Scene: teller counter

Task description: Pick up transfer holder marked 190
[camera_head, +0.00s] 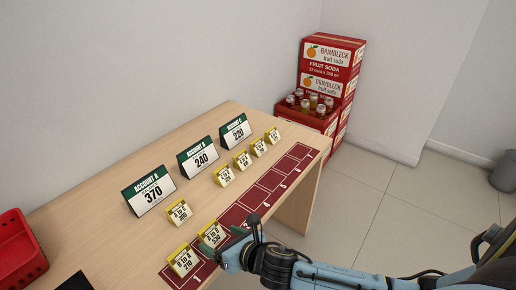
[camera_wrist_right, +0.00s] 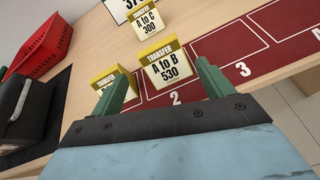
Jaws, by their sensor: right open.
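Several small yellow-topped transfer holders stand on the counter. One reads A to B 530 (camera_head: 212,235) and stands on the red mat; it also shows in the wrist view (camera_wrist_right: 166,67). One reads B to A 210 (camera_head: 183,262), and one reads A to C 300 (camera_head: 179,212). Smaller holders stand farther back (camera_head: 224,176), (camera_head: 242,160), (camera_head: 259,147), (camera_head: 273,135); their numbers are too small to read, so I cannot tell which is 190. My right gripper (camera_head: 240,236) is open and empty, its green fingers close to the 530 holder. My left gripper is not in view.
Account signs 370 (camera_head: 150,191), 240 (camera_head: 199,158) and 220 (camera_head: 235,132) line the counter's back. The red mat (camera_head: 271,181) has numbered slots, bare toward the far end. A red basket (camera_head: 20,250) stands at left. Soda crates (camera_head: 330,70) stand beyond the counter.

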